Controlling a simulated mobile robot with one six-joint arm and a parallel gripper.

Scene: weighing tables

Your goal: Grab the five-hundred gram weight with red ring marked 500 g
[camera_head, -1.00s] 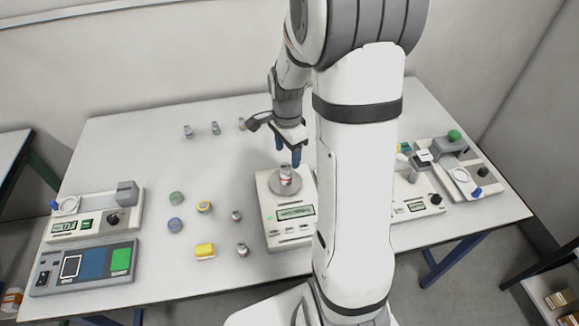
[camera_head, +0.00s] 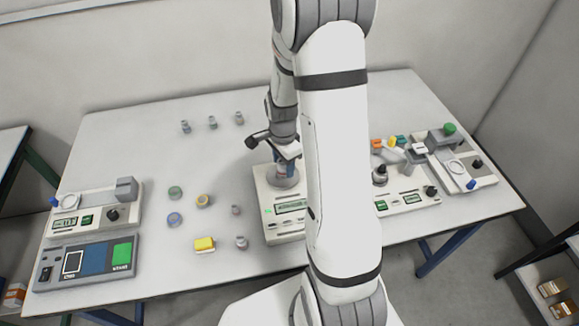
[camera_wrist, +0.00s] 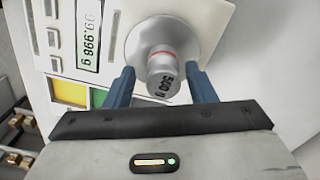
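The 500 g weight (camera_wrist: 162,72) is a small metal cylinder with a red ring and the mark 500 g. It stands on the round grey pan (camera_wrist: 128,38) of a white scale (camera_wrist: 215,12), whose display reads about 99.998 g, partly hard to read. My gripper (camera_wrist: 160,80) is open, with its blue fingers on either side of the weight and gaps showing between. In the head view my gripper (camera_head: 284,168) is down over the scale (camera_head: 270,232), and its fingers and my arm hide most of the weight.
Several small weights stand at the back left, one of them here (camera_head: 212,122). A yellow block (camera_head: 204,244) and round pieces lie left of the scale. A control panel (camera_head: 85,262) is at the front left. More devices (camera_head: 458,165) stand at the right.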

